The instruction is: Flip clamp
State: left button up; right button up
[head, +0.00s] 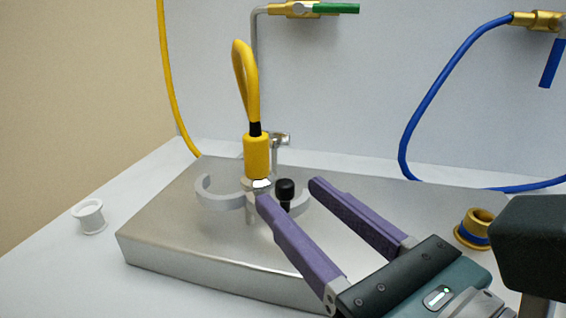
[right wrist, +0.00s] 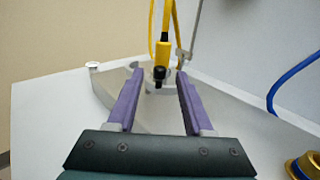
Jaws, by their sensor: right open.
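The clamp (head: 218,201) is a light grey piece with curved arms on a metal block, at the foot of a yellow hose connector (head: 256,156). Its left arm curves out and looks apart from the right one, which is partly hidden by my finger. A black knob (head: 285,188) stands at its right side; it also shows in the right wrist view (right wrist: 158,73). My right gripper (head: 289,193) is open, with its purple fingertips to either side of the knob in the picture. I cannot tell whether they touch anything. My left gripper is not in view.
The metal block (head: 160,238) fills the middle of the white table. A white spool-like fitting (head: 90,216) stands at left, a brass ring with a blue band (head: 476,228) at right. Behind are a green-handled valve (head: 335,8), a blue-handled valve (head: 551,62) and a blue hose (head: 430,95).

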aim_at(290, 194)
jog(key=shift+x, duration=1.7)
jog(key=shift+c, duration=0.2)
grip_shut()
